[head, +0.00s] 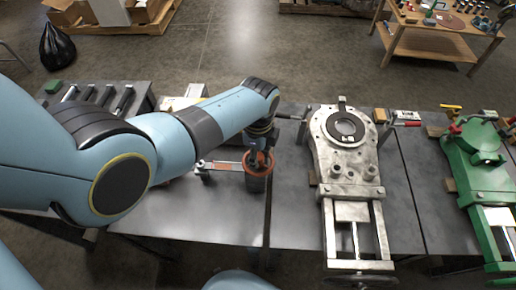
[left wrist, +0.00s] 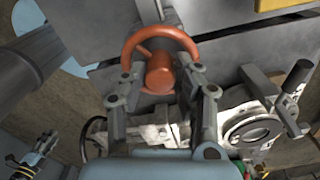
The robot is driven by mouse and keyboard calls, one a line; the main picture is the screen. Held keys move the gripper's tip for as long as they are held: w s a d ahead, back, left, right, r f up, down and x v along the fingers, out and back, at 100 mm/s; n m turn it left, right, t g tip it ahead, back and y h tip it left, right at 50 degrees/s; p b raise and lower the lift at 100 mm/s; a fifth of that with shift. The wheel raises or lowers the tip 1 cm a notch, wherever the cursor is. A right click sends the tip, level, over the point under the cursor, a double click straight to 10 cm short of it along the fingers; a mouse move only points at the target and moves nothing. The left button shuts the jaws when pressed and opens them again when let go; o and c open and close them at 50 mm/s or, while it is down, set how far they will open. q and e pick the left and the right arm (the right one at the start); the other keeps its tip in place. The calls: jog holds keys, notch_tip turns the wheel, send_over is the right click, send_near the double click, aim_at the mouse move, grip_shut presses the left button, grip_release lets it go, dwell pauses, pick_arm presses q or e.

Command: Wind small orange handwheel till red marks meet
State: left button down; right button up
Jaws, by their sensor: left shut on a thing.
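The small orange handwheel (head: 268,158) sits on the table left of the large grey valve, partly hidden by my left gripper (head: 257,155). In the left wrist view the orange handwheel (left wrist: 160,33) shows as a ring with a round orange hub. My left gripper (left wrist: 160,76) reaches it with one finger on each side and is shut on it. A dark cylindrical body (head: 256,184) shows below the wheel in the head view. I cannot make out any red marks. My right gripper is not in view.
A grey metal valve (head: 328,180) with a round port stands to the right, and a green one (head: 475,165) stands beyond it. A bracket with an orange bar (head: 225,166) lies just left of the wheel. The table front (head: 190,220) is clear.

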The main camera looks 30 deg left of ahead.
pick_arm(q)
jog(key=c, duration=1)
grip_release()
notch_tip(320, 180, up, 12)
